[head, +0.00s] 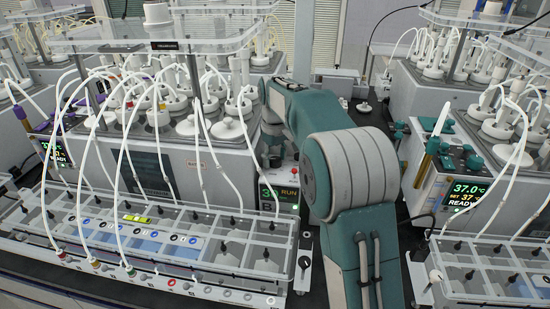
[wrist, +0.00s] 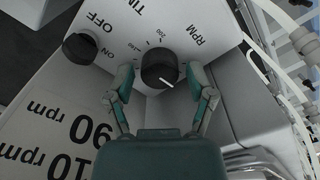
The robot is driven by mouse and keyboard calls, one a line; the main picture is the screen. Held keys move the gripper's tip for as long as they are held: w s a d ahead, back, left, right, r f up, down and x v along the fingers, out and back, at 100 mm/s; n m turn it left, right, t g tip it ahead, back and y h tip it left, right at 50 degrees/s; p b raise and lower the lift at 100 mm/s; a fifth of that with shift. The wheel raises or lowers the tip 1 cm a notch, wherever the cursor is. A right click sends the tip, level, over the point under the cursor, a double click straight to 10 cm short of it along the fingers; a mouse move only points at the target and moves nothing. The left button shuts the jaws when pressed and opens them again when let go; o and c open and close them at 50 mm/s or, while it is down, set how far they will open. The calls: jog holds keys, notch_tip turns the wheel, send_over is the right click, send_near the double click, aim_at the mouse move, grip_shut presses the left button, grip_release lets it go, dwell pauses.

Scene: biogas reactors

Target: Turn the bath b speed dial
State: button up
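The speed dial (wrist: 158,68) is a round black knob with a white pointer line, on a white panel marked RPM, in the wrist view. Its line points to the lower right of the picture. My gripper (wrist: 160,80) is open, with one teal finger on each side of the knob and a visible gap on both sides. In the head view my arm bends down to the bath's right end, beside a display reading RUN (head: 288,194). The dial cannot be made out there, and my arm hides part of that end.
A black ON/OFF knob (wrist: 80,48) sits left of the dial in the wrist view. White tubes (wrist: 288,50) run along the right.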

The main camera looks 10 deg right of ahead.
grip_shut()
jog(key=shift+f+m, duration=0.1)
jog(key=shift+m, duration=0.3)
jog(key=m, duration=0.2)
jog(key=shift+m, duration=0.3)
jog(key=m, duration=0.4)
jog(key=shift+f+m, duration=0.1)
jog(key=shift+m, duration=0.2)
jog(key=m, duration=0.4)
jog(key=shift+s+m, duration=0.1)
jog(key=shift+m, duration=1.8)
